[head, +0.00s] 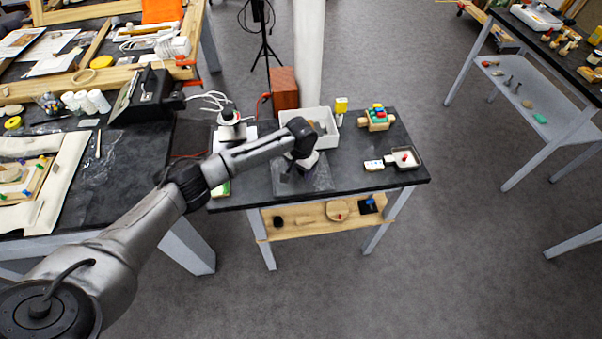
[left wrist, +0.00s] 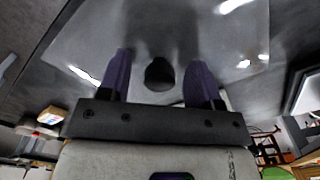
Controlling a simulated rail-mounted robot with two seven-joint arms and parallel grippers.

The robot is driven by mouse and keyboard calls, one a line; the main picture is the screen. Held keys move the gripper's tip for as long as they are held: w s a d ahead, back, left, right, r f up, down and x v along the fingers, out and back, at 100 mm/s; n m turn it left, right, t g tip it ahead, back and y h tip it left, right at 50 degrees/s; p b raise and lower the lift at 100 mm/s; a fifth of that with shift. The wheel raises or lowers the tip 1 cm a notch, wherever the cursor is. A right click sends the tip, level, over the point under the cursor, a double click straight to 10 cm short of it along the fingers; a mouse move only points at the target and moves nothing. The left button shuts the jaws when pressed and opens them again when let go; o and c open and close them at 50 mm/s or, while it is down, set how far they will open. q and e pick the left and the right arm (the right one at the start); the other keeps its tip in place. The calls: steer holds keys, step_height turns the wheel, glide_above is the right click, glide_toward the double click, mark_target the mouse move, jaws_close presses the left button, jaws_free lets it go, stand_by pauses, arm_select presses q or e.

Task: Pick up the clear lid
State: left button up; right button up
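The clear lid (head: 320,178) lies on the dark top of the small table, a see-through sheet with bright glints along its edges. In the left wrist view the clear lid (left wrist: 235,45) fills the upper middle, with a round dark knob (left wrist: 160,74) on it. My left gripper (head: 301,163) is over the lid in the head view and hides part of it. In the left wrist view its two purple fingers (left wrist: 160,82) stand apart, one on each side of the knob, with gaps visible on both sides. My right gripper is not in view.
A white bin (head: 328,140) stands just behind the lid. A toy with coloured blocks (head: 377,119) and a small tray (head: 412,166) are to the right. A lower wooden shelf (head: 300,223) holds several items. The table's front edge is close to the lid.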

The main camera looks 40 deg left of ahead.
arm_select(q)
steer(key=c, duration=1)
steer(key=shift+r, duration=0.1)
